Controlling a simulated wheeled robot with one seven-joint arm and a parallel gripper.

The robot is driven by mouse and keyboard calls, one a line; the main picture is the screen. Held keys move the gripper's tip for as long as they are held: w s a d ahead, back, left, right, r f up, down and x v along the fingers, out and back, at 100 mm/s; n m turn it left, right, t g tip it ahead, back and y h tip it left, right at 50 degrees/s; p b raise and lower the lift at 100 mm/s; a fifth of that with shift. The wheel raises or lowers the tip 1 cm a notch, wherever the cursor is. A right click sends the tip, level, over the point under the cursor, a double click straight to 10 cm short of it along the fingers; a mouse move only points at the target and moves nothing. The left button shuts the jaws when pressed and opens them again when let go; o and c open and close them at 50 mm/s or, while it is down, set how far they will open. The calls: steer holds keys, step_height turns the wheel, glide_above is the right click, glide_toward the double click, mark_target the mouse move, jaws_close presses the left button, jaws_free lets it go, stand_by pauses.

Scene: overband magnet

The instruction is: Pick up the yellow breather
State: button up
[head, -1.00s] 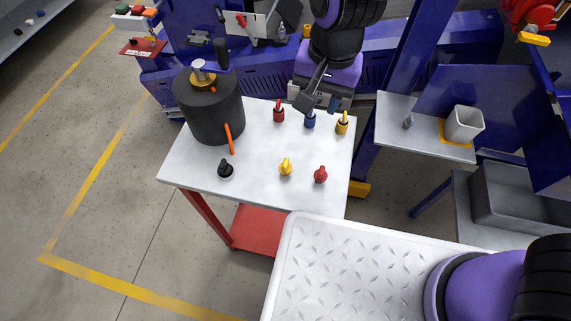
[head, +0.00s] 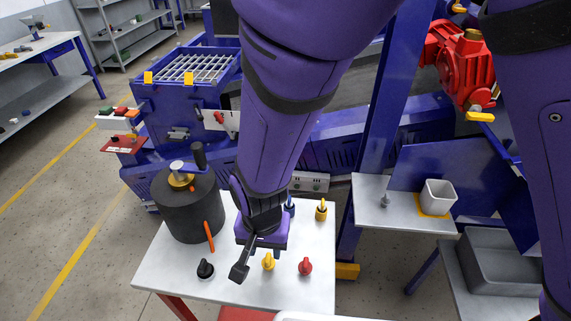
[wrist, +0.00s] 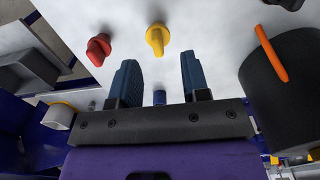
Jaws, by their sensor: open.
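Two yellow pieces stand on the small white-topped table (head: 165,265); I cannot tell by name which is the breather. One, short with a rounded knob-like top (head: 268,262), is in the front row, and also shows in the wrist view (wrist: 155,38). The other, taller yellow piece (head: 321,210) is in the back row at the right. My gripper (wrist: 160,78) is open and empty above the table. In the wrist view, the front yellow piece lies beyond the fingertips, roughly midway between them. My arm partly hides the table in the head view.
A red piece (head: 305,266) and a black one (head: 205,268) flank the front yellow piece. A blue piece (head: 289,207) is behind. A large dark cylinder (head: 187,215) with an orange strip stands at the table's left. A blue post (head: 372,130) rises at the right.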

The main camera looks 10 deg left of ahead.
mark_target(268, 257)
steer(key=shift+w+d+f, duration=0.15)
steer(key=shift+f, duration=2.4)
jaws_close()
steer(key=shift+r, duration=0.15)
